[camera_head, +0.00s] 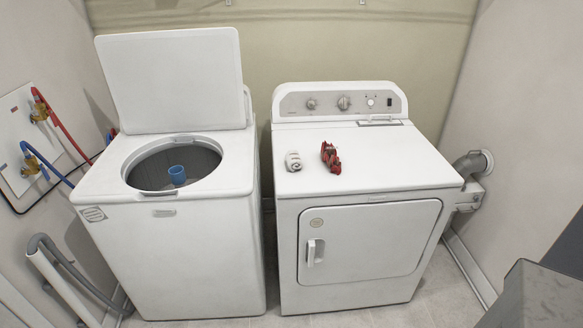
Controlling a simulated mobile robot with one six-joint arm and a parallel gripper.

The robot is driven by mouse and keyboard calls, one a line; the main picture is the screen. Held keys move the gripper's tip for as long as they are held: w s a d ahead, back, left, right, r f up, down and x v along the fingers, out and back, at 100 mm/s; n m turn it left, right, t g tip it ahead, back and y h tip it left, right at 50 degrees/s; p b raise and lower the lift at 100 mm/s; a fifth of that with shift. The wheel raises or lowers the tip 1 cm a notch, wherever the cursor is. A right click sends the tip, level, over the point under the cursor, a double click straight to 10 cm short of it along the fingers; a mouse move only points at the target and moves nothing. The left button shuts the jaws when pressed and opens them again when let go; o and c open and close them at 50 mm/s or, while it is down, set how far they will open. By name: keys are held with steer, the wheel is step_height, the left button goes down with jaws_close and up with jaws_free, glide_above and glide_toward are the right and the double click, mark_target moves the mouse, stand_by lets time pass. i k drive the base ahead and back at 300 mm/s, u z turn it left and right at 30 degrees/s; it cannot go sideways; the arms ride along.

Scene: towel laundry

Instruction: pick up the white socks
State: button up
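The white socks (294,161) look like a small whitish bundle lying on the left part of the white dryer's top (390,160). A red bundle (331,157), perhaps folded cloth, lies just to their right with a small gap between. Both rest flat on the dryer top, behind its front edge. My gripper is not in view. A dark grey boxy shape shows at the lower right corner, and I cannot tell what it is.
A white washer (190,255) stands left of the dryer with its lid (175,80) raised and its drum open. The dryer door (370,243) is shut. Hoses and valves are on the left wall; a vent duct (470,164) is at right. The dryer top's right side is clear.

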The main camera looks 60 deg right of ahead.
mark_target(294, 162)
steer(key=z, duration=0.2)
steer(key=i, duration=0.85)
steer(key=u, duration=0.15)
